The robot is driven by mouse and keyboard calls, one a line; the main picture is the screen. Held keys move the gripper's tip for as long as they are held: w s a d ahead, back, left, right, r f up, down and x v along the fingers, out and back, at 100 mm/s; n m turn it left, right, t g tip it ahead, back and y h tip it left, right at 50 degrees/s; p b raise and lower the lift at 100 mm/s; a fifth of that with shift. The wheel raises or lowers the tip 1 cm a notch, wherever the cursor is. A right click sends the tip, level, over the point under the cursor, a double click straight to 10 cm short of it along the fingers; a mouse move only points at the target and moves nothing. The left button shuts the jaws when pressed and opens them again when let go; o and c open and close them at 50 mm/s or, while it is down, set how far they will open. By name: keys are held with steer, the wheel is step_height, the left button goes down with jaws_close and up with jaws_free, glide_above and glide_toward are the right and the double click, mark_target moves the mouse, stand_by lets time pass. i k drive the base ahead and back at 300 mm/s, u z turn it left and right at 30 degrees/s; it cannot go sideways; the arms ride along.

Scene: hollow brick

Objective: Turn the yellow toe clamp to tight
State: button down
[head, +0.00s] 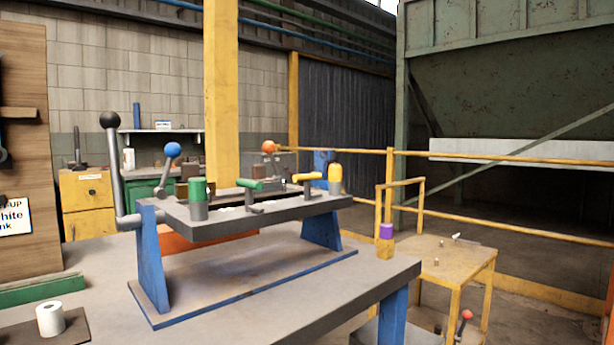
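The yellow toe clamp (306,177) is on the right part of a grey tilted plate (220,224) on a blue stand. Its yellow bar handle lies crosswise on a dark post, its right end slightly higher. I cannot tell from this view whether it is tight or loose. A similar clamp with a green handle (249,184) is to its left on the same plate. A yellow-topped cylinder (335,177) stands close to its right. My gripper is not in view.
The stand is on a grey workbench (300,300). A long lever with a black ball (110,120) rises at its left; levers with blue (172,150) and orange (269,147) balls stand behind. A green-topped cylinder (198,193), white roll (50,318) and yellow cart (450,262) are nearby.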

mark_target(307, 178)
steer(key=u, duration=0.05)
steer(key=k, duration=1.15)
steer(key=z, duration=0.7)
steer(key=i, duration=1.05)
steer(key=u, duration=0.8)
